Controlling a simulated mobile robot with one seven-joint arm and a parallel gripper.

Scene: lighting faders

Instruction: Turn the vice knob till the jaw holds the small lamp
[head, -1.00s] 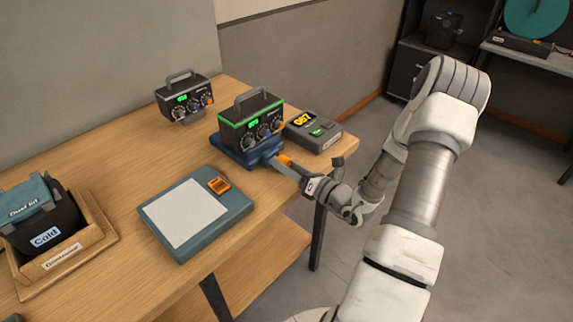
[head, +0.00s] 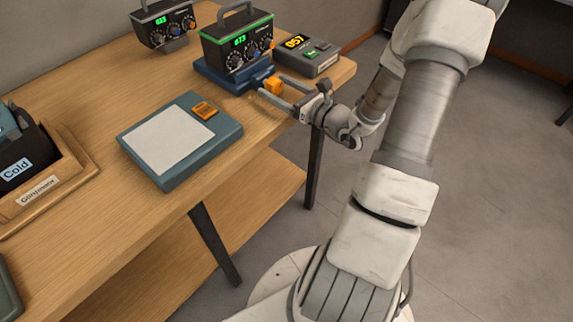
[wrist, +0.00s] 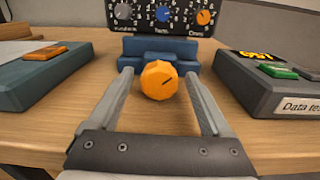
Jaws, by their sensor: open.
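The blue vice (head: 228,82) sits near the table's right edge; it also shows in the wrist view (wrist: 141,55). Its orange knob (wrist: 159,82) faces my gripper. My gripper (wrist: 158,74) is open, with one finger on each side of the knob and visible gaps between. In the head view the knob (head: 273,86) shows near the fingertips. A dark box with a green rim, handle and dials (head: 237,45) stands above the vice. I cannot make out a separate small lamp, or whether the jaw touches anything.
A grey meter with a yellow readout (head: 310,56) stands close right of the vice. A teal pad with a white sheet (head: 150,166) lies left. Another dialled box (head: 163,20) stands behind. A wooden tray (head: 80,172) is far left.

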